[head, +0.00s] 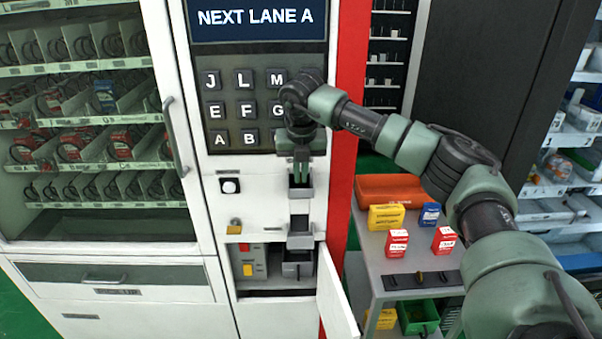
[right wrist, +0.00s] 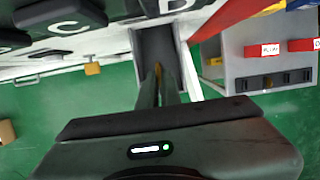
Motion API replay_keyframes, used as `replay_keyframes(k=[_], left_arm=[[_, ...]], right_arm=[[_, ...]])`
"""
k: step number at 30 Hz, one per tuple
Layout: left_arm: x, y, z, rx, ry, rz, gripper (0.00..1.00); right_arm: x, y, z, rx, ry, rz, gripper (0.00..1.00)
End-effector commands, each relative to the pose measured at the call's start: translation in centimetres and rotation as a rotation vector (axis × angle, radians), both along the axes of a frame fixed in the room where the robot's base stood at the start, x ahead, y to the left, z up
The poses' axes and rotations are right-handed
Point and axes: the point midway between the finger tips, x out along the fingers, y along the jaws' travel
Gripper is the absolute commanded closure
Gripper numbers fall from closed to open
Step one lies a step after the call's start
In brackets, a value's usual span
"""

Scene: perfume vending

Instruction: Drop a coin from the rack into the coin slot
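My right gripper (head: 301,168) points down in front of the vending machine's white panel, just below the lettered keypad. Directly under its fingertips is a dark coin slot chute (head: 300,190), also visible as a grey channel (right wrist: 155,42) in the right wrist view. In that view the fingers are close together, with a small gold coin edge (right wrist: 158,70) between their tips, over the chute. Most of the coin is hidden by the fingers. The dark coin rack (head: 420,280) lies on the front of the grey side table. My left gripper is not in view.
The keypad (head: 245,110) and a display reading "NEXT LANE A" (head: 258,17) are above. A small white door (head: 335,295) hangs open below, beside a compartment with a yellow part (head: 248,270). Red, yellow and blue boxes and an orange tray (head: 392,187) stand on the side table.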

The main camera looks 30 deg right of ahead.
Motion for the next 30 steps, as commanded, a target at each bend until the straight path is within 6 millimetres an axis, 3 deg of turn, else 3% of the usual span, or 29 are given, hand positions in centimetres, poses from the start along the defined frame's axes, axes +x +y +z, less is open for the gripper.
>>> replay_keyframes(k=[12, 15, 25, 30], left_arm=[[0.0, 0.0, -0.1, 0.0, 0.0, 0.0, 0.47], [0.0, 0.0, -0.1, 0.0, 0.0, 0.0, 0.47], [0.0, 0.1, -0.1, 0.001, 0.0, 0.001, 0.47], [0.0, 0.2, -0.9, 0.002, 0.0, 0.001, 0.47]], right_arm=[[0.3, -0.2, -0.3, -0.001, -0.001, 0.0, 1.0], [0.3, -0.2, -0.3, 0.0, 0.0, -0.001, 0.71], [0.2, -0.2, -0.2, 0.0, -0.001, -0.001, 0.7], [0.0, 0.1, 1.3, 0.001, -0.004, 0.0, 0.7]])
